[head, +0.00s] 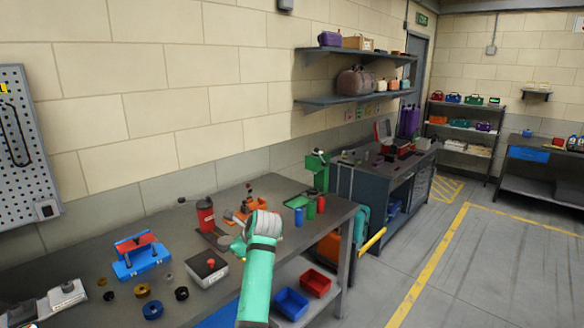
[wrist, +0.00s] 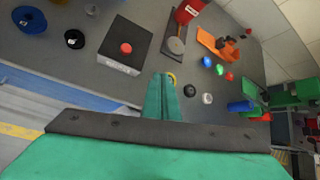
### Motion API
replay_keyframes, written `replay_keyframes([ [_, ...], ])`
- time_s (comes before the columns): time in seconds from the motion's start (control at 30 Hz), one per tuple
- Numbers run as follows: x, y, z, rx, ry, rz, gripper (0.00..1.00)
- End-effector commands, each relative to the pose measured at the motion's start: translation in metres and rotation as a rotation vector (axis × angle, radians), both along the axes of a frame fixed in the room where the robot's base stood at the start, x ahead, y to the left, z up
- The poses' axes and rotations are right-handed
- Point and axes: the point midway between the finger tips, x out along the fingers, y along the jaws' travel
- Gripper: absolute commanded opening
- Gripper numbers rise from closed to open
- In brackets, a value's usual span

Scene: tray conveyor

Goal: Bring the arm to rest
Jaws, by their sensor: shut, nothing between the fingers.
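My teal arm (head: 258,280) reaches up over the front edge of the workbench (head: 165,225) in the head view. In the wrist view my gripper (wrist: 161,78) is shut, its two green fingers together with nothing between them. I cannot tell the height of the fingertips over the bench. In the head view the fingers are mostly hidden by my own wrist.
A box with a red button (head: 208,268), a red canister (head: 205,215), an orange holder (head: 250,208) and a blue-red fixture (head: 137,254) stand on the bench. Red (head: 315,283) and blue bins (head: 291,303) sit below. Floor at right is clear.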

Motion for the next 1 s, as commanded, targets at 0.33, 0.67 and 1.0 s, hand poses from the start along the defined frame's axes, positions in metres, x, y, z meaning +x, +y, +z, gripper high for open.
replay_keyframes([
  [0.33, -0.037, -0.074, -0.155, -0.283, -0.168, 0.051, 0.0],
  [0.67, -0.112, -0.124, -0.264, -0.573, -0.307, 0.155, 0.0],
  [1.0, -0.218, -0.165, -0.337, -0.874, -0.428, 0.293, 0.0],
])
